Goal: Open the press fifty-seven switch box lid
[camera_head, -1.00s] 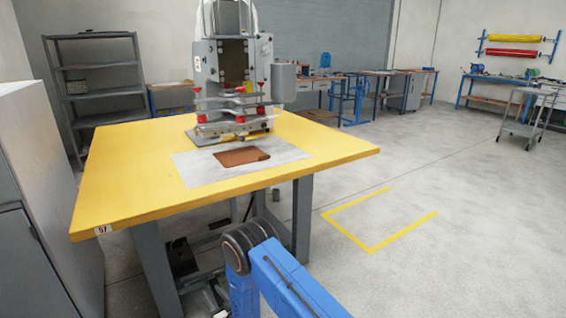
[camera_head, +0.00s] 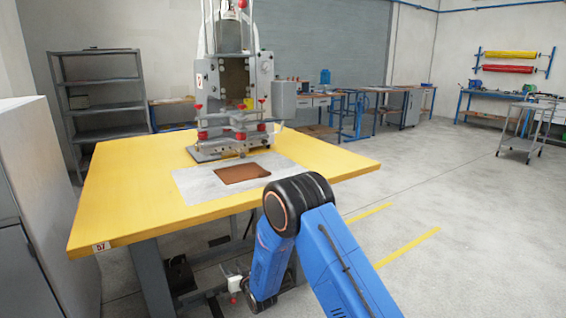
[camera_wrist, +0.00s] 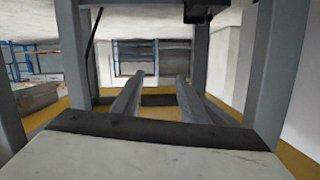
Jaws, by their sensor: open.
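Press fifty-seven (camera_head: 235,85) stands on the yellow table (camera_head: 110,215), which carries a 57 tag at its front left corner. A grey rounded housing (camera_head: 284,100) is on the press's right side. I cannot make out which part is the switch box, or its lid.
A brown sheet (camera_head: 242,174) lies on a pale mat (camera_head: 195,188) before the press. A grey cabinet (camera_head: 30,200) stands close on the left. Open floor (camera_head: 460,210) with yellow marking lies to the right. A dark pedal-like object (camera_head: 180,275) is under the table.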

